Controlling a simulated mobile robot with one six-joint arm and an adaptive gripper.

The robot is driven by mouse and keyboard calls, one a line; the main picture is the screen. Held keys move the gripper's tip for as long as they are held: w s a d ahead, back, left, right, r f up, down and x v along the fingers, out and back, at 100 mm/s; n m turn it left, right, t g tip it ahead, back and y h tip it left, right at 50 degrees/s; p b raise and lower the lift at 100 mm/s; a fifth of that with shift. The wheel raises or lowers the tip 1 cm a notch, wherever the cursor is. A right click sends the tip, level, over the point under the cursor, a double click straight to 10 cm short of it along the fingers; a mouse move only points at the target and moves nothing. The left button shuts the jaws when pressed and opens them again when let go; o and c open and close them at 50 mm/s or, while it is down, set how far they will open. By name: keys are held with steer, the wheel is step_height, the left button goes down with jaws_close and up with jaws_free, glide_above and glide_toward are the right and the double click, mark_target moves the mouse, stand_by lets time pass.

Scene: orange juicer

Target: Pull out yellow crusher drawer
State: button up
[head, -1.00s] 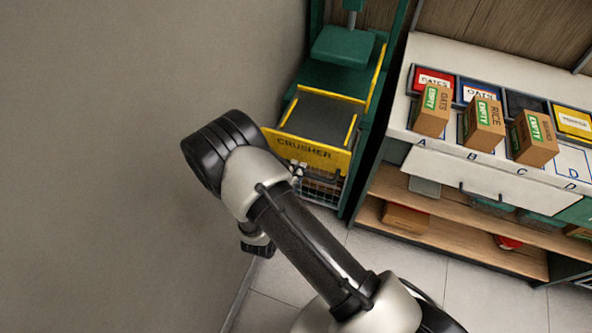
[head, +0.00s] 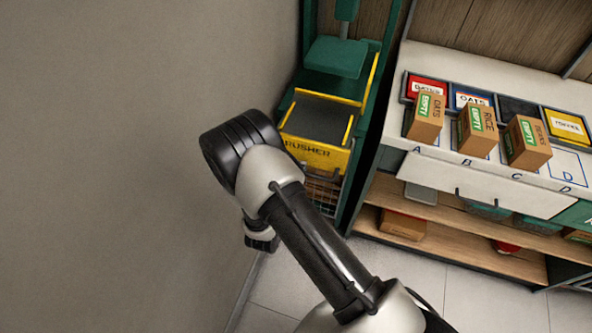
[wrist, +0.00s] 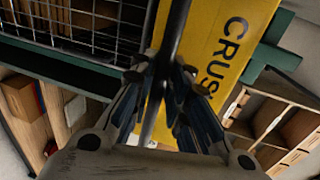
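The yellow crusher drawer (head: 318,152) sits low in the green crusher frame in the head view, its front lettered and a dark tray behind it. Its yellow front (wrist: 222,50) fills the upper middle of the wrist view. A dark bar handle (wrist: 172,35) crosses before that front. My gripper (wrist: 167,82) has its fingers on both sides of the bar, close against it, and looks shut on it.
A wire-mesh compartment (wrist: 85,25) lies below the drawer. The green press plate (head: 336,57) hangs above the tray. A grey wall (head: 100,150) stands close at left. A white counter (head: 440,150) with boxes stands at right. Tiled floor (head: 400,265) is clear in front.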

steer(key=o, duration=0.3)
steer(key=v, duration=1.2)
stand_by(0.4)
